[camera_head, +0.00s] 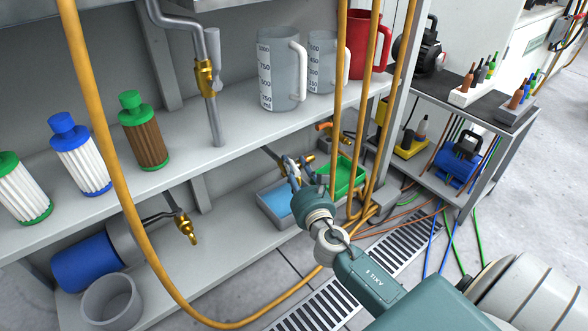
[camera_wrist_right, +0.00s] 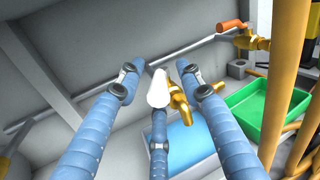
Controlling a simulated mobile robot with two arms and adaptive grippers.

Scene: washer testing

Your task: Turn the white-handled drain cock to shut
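The white-handled drain cock is a brass tap on a thin grey pipe. In the right wrist view its white handle (camera_wrist_right: 158,88) stands between my spread fingers, and its brass body (camera_wrist_right: 180,97) is just right of the handle. My right gripper (camera_wrist_right: 157,82) is open, with one finger on each side and the third finger below the handle. Whether any finger touches the handle I cannot tell. In the head view my right gripper (camera_head: 293,168) is at the lower shelf and largely hides the cock. My left gripper is not in view.
A tray of blue liquid (camera_head: 276,204) and a green tray (camera_head: 345,178) sit below the taps. An orange-handled valve (camera_wrist_right: 232,26) is at the upper right. Yellow hoses (camera_head: 362,110) hang close to my right arm. Another brass tap (camera_head: 186,228) is to the left.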

